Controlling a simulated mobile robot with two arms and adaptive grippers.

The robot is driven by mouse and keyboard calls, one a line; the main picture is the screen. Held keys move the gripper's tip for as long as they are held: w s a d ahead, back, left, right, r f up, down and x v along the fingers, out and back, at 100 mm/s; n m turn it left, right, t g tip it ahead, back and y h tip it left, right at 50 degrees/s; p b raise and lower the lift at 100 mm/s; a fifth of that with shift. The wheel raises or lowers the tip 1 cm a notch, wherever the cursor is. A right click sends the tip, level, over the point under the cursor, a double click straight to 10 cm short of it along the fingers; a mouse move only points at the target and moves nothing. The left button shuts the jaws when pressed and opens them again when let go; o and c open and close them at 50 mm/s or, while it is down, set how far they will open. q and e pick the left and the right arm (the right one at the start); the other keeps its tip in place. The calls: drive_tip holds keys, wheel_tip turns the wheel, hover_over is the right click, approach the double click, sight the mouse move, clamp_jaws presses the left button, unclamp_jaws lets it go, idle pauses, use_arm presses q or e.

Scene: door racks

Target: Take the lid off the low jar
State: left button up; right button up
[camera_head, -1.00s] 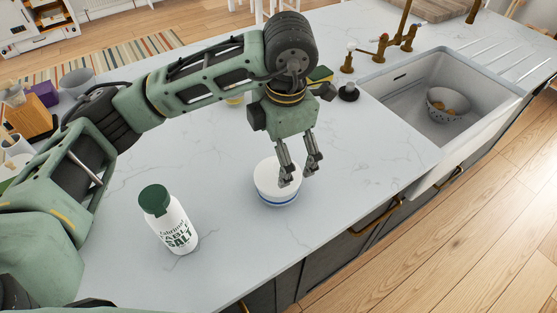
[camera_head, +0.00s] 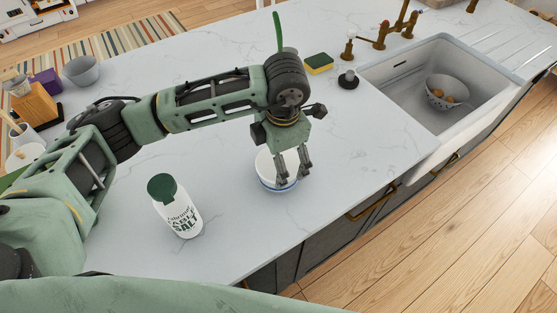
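The low jar (camera_head: 264,168) is white with a blue band and stands upright on the pale counter, near its front edge. Its top looks white; the gripper covers part of it, and I cannot make out a lid apart from the jar. My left gripper (camera_head: 293,179) points down at the jar's right side, with its two fingers spread apart. One finger overlaps the jar in the picture and the other is by its right edge. I cannot tell whether they touch it. My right gripper is not in view.
A salt bottle (camera_head: 177,208) with a green cap stands left of the jar. A sponge (camera_head: 319,64) and a black stopper (camera_head: 348,80) lie farther back. Counter right of the jar is clear.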

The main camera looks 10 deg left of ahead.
use_arm(q)
drive_tip(key=c, duration=1.1)
drive_tip(key=shift+c, duration=0.9)
drive_tip(key=shift+r, duration=0.1)
drive_tip(key=shift+r+b, duration=0.25)
drive_tip(key=shift+b, duration=0.05)
drive_tip(key=r+b, duration=0.1)
drive_tip(key=a+r+b, duration=0.1)
drive_tip(key=r, duration=0.1)
drive_tip(key=shift+r, duration=0.3)
drive_tip(key=s+a+r+b, duration=0.3)
drive_tip(key=a+r, duration=0.3)
drive_tip(key=a, duration=0.4)
drive_tip(key=shift+s+r, duration=0.35)
drive_tip(key=shift+s, duration=0.1)
